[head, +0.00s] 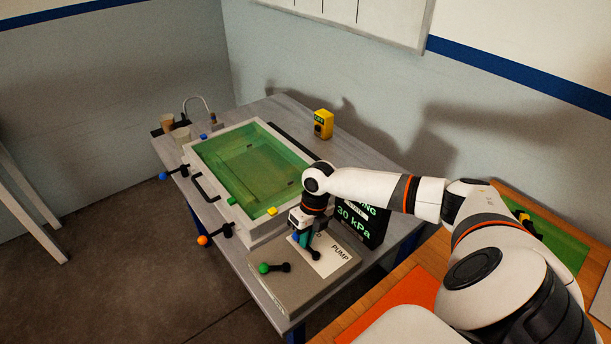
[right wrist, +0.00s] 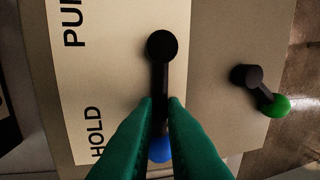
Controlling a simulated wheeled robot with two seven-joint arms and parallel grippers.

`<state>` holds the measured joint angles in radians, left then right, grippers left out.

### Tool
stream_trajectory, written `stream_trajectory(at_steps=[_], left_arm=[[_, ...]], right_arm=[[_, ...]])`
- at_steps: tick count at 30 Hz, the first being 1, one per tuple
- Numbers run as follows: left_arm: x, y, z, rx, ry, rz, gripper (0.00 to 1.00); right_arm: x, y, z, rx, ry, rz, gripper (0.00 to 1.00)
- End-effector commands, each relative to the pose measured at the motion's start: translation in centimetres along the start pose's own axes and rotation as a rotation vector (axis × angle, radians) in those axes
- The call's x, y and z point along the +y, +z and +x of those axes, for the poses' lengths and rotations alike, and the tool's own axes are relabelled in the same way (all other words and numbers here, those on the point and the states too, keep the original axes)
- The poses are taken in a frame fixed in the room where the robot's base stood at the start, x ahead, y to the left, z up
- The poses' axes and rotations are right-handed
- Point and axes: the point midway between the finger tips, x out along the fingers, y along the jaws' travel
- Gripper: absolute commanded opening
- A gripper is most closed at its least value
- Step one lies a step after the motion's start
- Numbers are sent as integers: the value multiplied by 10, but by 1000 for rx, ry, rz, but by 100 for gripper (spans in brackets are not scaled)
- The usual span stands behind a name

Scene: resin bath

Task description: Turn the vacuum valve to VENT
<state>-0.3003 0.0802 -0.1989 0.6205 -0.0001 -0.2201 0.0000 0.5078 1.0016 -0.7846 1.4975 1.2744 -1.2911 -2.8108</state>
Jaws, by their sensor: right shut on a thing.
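The vacuum valve is a black lever with a blue ball end (right wrist: 160,148), on a cream label plate (right wrist: 92,80) on top of the grey box (head: 305,290). Its pivot shows in the right wrist view, and the lever runs straight down from it. PUMP and HOLD can be read on the plate, HOLD partly by the lever's ball end; I see no VENT. My right gripper (right wrist: 161,103) has green fingers shut on the lever, one on each side, near the ball. In the head view the gripper (head: 300,238) reaches down over the plate. My left gripper is not in view.
A green-ended lever (head: 265,268) sits on the same box, beside the plate. A display (head: 354,216) reading 30 kPa stands behind the box. The green bath (head: 248,160), an orange-ended lever (head: 204,240) and a yellow device (head: 323,124) are farther off.

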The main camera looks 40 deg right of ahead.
Motion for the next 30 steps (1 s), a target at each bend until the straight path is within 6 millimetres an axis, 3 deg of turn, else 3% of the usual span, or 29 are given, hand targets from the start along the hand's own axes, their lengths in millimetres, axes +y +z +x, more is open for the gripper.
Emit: stream_trajectory(at_steps=[5,6,9,20,23,30], left_arm=[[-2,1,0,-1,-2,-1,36],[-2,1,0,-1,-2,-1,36],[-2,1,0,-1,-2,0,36],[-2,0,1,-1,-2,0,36],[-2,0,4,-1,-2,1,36],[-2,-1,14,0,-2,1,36]], right_arm=[[0,-1,-2,4,0,-2,0],[0,-1,-2,4,0,-2,15],[0,-1,-1,3,0,-1,32],[0,-1,-4,2,0,0,33],[0,-1,-15,4,1,-1,33],[1,-2,-66,6,3,-1,33]])
